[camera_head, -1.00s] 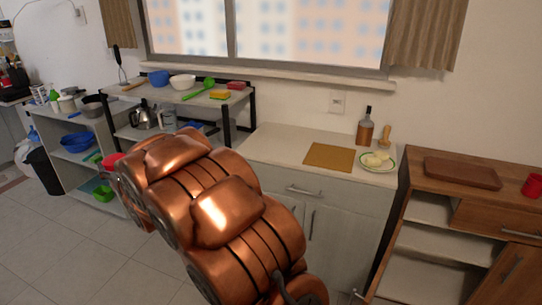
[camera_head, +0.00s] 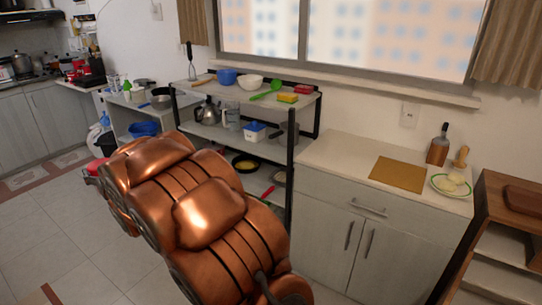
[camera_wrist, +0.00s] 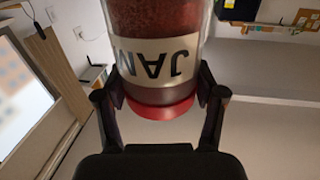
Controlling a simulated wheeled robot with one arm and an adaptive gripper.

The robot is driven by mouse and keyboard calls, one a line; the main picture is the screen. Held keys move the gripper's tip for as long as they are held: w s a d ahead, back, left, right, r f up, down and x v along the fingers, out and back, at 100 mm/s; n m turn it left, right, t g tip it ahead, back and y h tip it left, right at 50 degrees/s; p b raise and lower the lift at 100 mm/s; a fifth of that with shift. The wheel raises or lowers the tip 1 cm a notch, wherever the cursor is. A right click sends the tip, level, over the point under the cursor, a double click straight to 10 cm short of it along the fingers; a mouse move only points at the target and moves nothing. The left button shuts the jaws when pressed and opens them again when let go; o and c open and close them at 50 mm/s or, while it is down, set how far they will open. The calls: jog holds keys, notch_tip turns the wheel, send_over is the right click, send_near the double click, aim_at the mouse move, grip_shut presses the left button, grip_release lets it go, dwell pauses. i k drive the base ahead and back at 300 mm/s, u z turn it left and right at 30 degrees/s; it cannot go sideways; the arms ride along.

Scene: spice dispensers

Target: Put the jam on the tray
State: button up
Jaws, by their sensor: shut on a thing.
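The jam (camera_wrist: 155,60) is a glass jar of dark red contents with a pale "JAM" label, upside down in the wrist view, and a red lid. My gripper (camera_wrist: 160,92) is shut on the jar near its lid, one finger on each side. In the head view my copper arm hides the gripper. A bit of red (camera_head: 92,169) shows past the arm's far end; I cannot tell whether it is the jar. A brown wooden tray (camera_head: 524,200) lies on the wooden cabinet at the right edge, partly cut off.
A shelf rack (camera_head: 200,88) with bowls and a kettle stands behind my arm. Tiled floor (camera_head: 45,235) is open at the left.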

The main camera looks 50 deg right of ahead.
aim_at(523, 202)
jog(key=i, duration=0.9)
jog(key=z, duration=1.55)
